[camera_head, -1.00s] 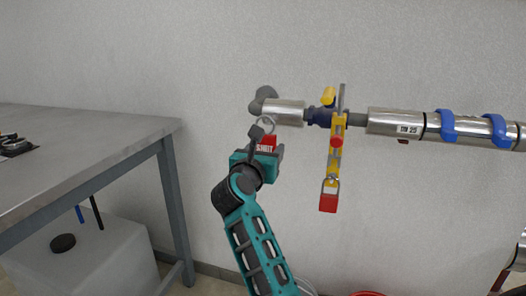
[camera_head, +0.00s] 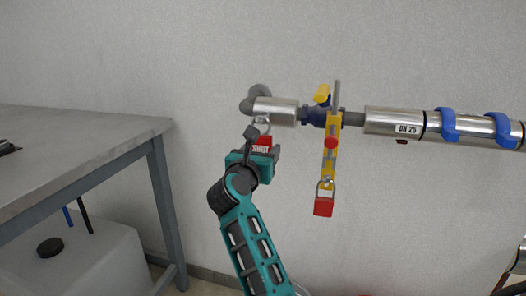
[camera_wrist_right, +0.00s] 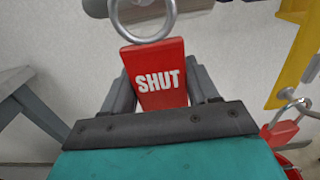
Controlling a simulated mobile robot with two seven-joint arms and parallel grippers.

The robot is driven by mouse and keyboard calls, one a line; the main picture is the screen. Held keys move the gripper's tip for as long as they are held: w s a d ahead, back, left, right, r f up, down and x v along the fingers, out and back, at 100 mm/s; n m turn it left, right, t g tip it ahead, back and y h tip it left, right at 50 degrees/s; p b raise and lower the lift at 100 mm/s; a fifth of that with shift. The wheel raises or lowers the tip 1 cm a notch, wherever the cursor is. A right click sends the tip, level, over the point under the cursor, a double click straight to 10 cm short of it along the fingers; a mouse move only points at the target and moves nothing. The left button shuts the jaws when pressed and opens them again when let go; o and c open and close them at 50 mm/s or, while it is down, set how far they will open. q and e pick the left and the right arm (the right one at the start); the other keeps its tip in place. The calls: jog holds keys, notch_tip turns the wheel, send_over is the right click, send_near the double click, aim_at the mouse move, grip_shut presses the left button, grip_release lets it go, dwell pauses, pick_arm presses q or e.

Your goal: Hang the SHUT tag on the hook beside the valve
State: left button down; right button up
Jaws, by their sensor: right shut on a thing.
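The red SHUT tag (camera_head: 262,146) with white lettering is held upright in my right gripper (camera_head: 254,160), which is shut on its lower part. Its metal ring (camera_wrist_right: 143,14) sticks up above it and overlaps the silver pipe in both views; I cannot tell whether they touch. In the wrist view the tag (camera_wrist_right: 158,75) stands between the two fingers. The blue valve (camera_head: 315,115) with a yellow lever (camera_head: 322,94) is to the right of the tag. I cannot make out the hook. My left gripper is not in view.
A yellow bar (camera_head: 330,150) hangs at the valve with a red padlock (camera_head: 323,207) below it. The silver pipe (camera_head: 392,121) runs right, with blue clamps (camera_head: 447,125). A grey bench (camera_head: 80,150) is at left. Bare wall lies below the pipe.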

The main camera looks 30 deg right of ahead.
dwell(0.4)
jog(key=o, duration=0.7)
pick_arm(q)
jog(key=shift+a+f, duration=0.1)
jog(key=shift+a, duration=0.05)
pick_arm(e)
jog(key=o, duration=0.4)
jog(key=shift+a, duration=0.1)
